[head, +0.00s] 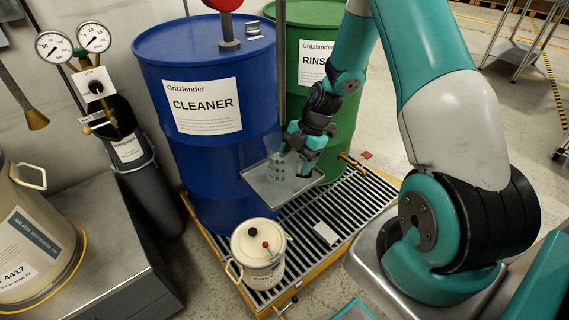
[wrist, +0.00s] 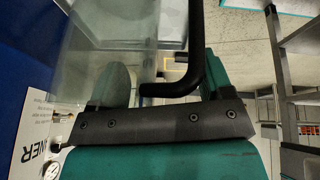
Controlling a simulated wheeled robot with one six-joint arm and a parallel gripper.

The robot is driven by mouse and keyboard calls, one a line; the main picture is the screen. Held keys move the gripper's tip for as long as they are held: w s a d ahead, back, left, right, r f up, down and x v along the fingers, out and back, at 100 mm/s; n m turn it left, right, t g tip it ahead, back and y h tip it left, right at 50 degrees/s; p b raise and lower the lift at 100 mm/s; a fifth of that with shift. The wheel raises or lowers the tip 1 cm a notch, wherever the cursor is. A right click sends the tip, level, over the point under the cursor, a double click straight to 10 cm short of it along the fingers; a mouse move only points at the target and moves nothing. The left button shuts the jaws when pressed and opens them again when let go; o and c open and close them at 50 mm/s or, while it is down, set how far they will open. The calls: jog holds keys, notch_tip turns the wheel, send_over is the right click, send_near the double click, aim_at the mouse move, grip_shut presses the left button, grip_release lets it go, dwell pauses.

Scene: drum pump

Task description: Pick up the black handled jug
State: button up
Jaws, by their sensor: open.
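The clear jug (head: 281,172) with printed level marks stands on a small grey metal tray (head: 262,187) in front of the drums in the head view. In the wrist view the jug's clear wall (wrist: 95,30) fills the upper left, and its black handle (wrist: 196,62) is a bent bar coming down from the top. My gripper (head: 301,146) is open at the jug's upper right side. In the wrist view my gripper (wrist: 165,78) has its fingers apart, with the lower end of the handle between them. I cannot tell whether they touch it.
A blue CLEANER drum (head: 207,160) stands close behind the jug at left, and a green RINSE drum (head: 318,100) behind at right. A cream lidded can (head: 258,270) stands on the slatted grate (head: 340,208). A brass tap (head: 352,162) juts out at right.

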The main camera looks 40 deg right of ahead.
grip_shut()
jog(key=shift+d+r, duration=0.1)
dwell(0.3)
